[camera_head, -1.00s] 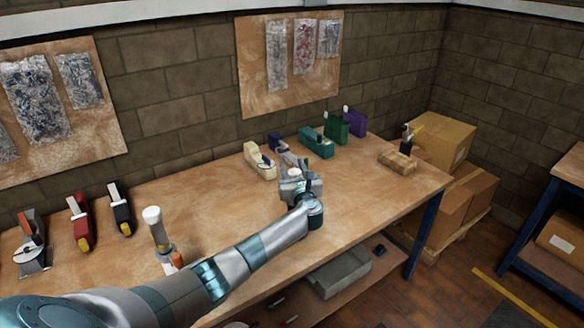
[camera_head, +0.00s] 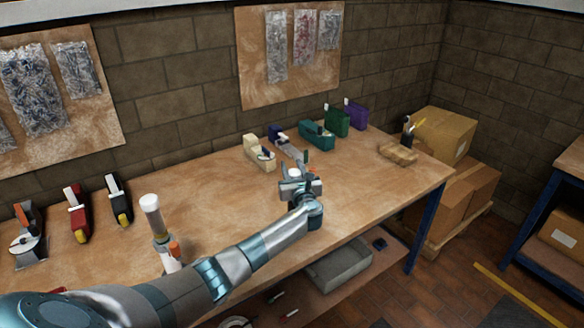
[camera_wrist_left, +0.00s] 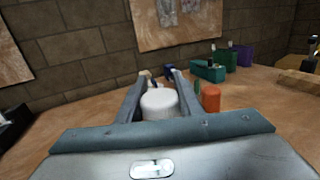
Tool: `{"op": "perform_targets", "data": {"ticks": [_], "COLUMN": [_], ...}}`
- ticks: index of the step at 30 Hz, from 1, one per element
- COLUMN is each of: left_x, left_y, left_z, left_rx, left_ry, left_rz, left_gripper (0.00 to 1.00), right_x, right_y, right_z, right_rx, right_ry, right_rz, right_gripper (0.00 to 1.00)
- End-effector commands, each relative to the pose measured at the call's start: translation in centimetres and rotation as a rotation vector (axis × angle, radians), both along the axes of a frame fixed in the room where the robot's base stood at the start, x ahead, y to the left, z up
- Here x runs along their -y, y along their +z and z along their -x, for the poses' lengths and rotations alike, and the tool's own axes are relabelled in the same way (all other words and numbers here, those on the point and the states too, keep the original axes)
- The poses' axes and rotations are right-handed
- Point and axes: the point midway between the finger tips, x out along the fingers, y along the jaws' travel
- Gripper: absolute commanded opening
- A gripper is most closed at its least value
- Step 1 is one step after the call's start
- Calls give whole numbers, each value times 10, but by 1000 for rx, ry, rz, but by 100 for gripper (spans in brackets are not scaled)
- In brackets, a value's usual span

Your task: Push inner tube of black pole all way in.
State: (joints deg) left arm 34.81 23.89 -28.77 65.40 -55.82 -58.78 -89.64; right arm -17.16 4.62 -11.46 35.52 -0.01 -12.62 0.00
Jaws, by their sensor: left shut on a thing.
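My left gripper (camera_head: 292,160) is over the middle of the workbench, its arm reaching in from the lower left. In the left wrist view its fingers (camera_wrist_left: 159,90) are on both sides of a white-topped cylinder (camera_wrist_left: 159,104), and the gripper is shut on it. The cylinder's lower part is hidden by the gripper. An orange cylinder (camera_wrist_left: 210,98) stands just right of the fingers. I cannot pick out a black pole or its inner tube for certain. A thin, dark upright item (camera_head: 407,128) stands at the bench's right end. My right gripper is not in view.
Cream (camera_head: 259,153), teal (camera_head: 317,135), green (camera_head: 337,121) and purple (camera_head: 356,115) items stand along the back of the workbench (camera_head: 215,185). Red (camera_head: 76,211) and black (camera_head: 119,200) ones stand left. A white-capped tube (camera_head: 153,215) stands beside my forearm. The middle is partly clear.

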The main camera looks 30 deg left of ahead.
Motion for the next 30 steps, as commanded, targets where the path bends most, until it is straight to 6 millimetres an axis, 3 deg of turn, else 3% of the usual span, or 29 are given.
{"op": "perform_targets", "data": {"ticks": [1,3,19,30], "left_x": [1,1,6,39], "left_y": [-6,-6,-4,-6], "left_z": [1,1,6,37], "left_rx": [-8,-7,-4,-3], "left_ry": [0,0,0,-3], "left_rz": [4,3,1,4], "left_gripper": [35,52,52,52], "right_x": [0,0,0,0], "right_y": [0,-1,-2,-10], "right_z": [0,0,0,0], "right_rx": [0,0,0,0], "right_ry": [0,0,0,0], "right_rz": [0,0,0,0], "right_gripper": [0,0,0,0]}}
